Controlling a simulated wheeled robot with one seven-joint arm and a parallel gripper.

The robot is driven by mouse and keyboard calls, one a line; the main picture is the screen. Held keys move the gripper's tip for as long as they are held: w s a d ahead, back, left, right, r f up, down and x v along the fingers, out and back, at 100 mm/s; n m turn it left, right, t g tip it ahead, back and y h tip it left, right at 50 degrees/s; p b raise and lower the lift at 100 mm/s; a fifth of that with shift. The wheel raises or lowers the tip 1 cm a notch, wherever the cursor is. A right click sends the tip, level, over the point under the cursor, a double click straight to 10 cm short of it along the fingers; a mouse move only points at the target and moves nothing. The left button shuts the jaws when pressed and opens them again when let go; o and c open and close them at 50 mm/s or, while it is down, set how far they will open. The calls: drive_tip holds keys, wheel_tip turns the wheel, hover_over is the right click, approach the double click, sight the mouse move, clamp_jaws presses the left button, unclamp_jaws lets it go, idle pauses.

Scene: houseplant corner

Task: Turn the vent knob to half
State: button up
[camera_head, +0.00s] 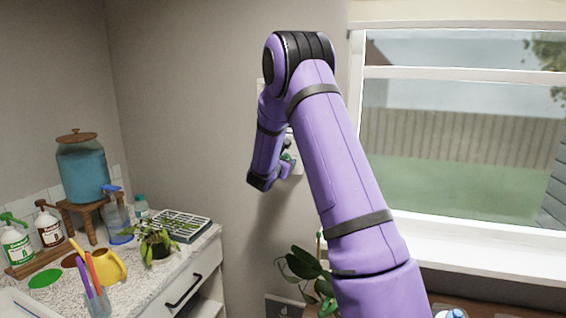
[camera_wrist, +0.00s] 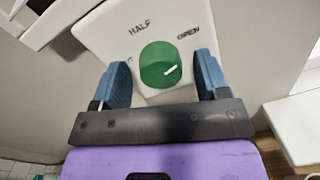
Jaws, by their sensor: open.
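The vent knob (camera_wrist: 160,64) is round and green, set on a white panel (camera_wrist: 108,32) with the words HALF and OPEN. A third label at the left is mostly hidden by a finger. The knob's white mark points right and slightly up, nearer the OPEN side than HALF. My gripper (camera_wrist: 161,68) is open, with one blue finger on each side of the knob. Gaps show between the fingers and the knob. In the head view my gripper (camera_head: 287,165) is at the wall, and my arm hides most of the panel.
A counter (camera_head: 190,262) at the left holds a potted plant (camera_head: 157,242), a seedling tray (camera_head: 181,226), a yellow watering can (camera_head: 108,266) and spray bottles. A leafy plant (camera_head: 306,266) stands below my arm. A window (camera_head: 470,140) with a white sill is at the right.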

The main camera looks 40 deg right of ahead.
drive_tip(key=c, duration=0.9)
drive_tip(key=shift+n, duration=0.3)
drive_tip(key=n, duration=1.3)
drive_tip(key=shift+w+a+f+t, duration=0.1)
drive_tip(key=shift+f+t, duration=0.05)
drive_tip(key=shift+t, duration=0.15)
drive_tip(key=shift+n, duration=0.4)
